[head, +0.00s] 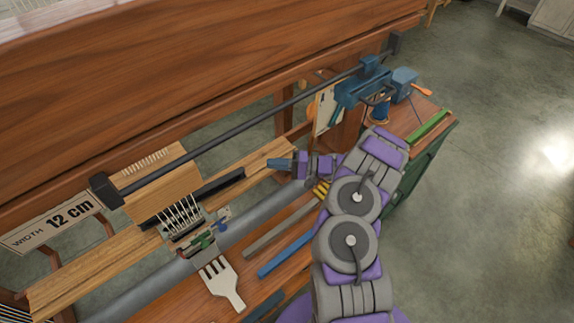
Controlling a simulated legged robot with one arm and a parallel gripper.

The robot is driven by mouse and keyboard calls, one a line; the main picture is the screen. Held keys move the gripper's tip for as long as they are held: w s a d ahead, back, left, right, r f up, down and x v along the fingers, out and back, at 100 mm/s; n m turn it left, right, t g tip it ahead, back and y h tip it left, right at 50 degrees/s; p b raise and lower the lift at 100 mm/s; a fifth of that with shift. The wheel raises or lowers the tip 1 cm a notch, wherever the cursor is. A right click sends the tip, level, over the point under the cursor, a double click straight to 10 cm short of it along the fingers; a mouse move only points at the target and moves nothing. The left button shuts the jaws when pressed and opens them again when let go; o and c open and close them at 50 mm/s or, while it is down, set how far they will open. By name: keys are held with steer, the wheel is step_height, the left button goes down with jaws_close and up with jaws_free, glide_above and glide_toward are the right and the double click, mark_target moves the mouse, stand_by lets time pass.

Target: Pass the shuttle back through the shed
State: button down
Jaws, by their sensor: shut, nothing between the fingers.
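The narrow loom is a long wooden board (100,262) with a pale heddle block (158,180) and a band of white warp threads (181,214). I cannot tell for sure whether either is the shuttle, and the shed opening is too small to make out. My gripper (279,163) is shut and empty. It points left above the right part of the board, well to the right of the threads.
A white fork-shaped beater (219,281), a blue stick (286,253) and a grey stick (280,229) lie on the near shelf. A dark rail (240,127) runs above the loom to a blue clamp (362,93). A "WIDTH 12 cm" sign (50,226) hangs at left.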

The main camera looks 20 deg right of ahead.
mark_target(257, 176)
steer(key=x, duration=0.3)
steer(key=shift+w+a, duration=0.1)
steer(key=shift+a, duration=0.2)
steer(key=shift+s+a+b, duration=0.2)
steer(key=shift+a, duration=0.3)
steer(key=shift+s+a+b, duration=0.15)
steer(key=shift+s+a, duration=0.05)
steer(key=shift+a, duration=0.25)
steer(key=shift+s+a, duration=0.3)
steer(key=shift+a, duration=0.45)
